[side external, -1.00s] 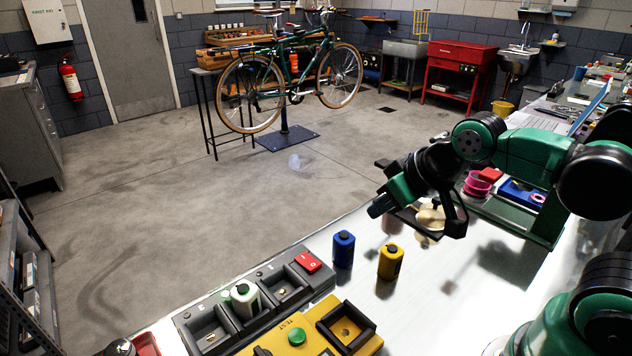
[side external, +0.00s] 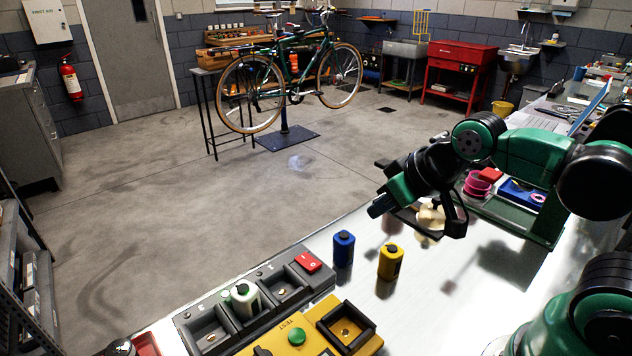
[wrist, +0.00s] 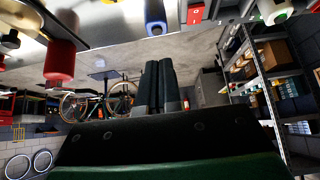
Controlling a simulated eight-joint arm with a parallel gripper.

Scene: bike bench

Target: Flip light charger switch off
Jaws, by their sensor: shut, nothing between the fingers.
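The grey light charger (side external: 219,313) lies along the bench's front edge, with several square bays in a row. Its red rocker switch (side external: 307,261) is at the far right end; it also shows at the top of the wrist view (wrist: 196,12). A white light with a green top (side external: 245,300) stands in a middle bay. My gripper (side external: 378,207) is in the air, up and to the right of the switch, well apart from it. In the wrist view its two dark fingers (wrist: 157,85) are together with nothing between them.
A blue container (side external: 343,249) and a yellow container (side external: 390,262) stand on the white bench between charger and arm. A yellow test box (side external: 287,325) with a green button sits beside the charger. A pink ring (side external: 477,184) and a blue tray (side external: 522,193) lie behind my gripper.

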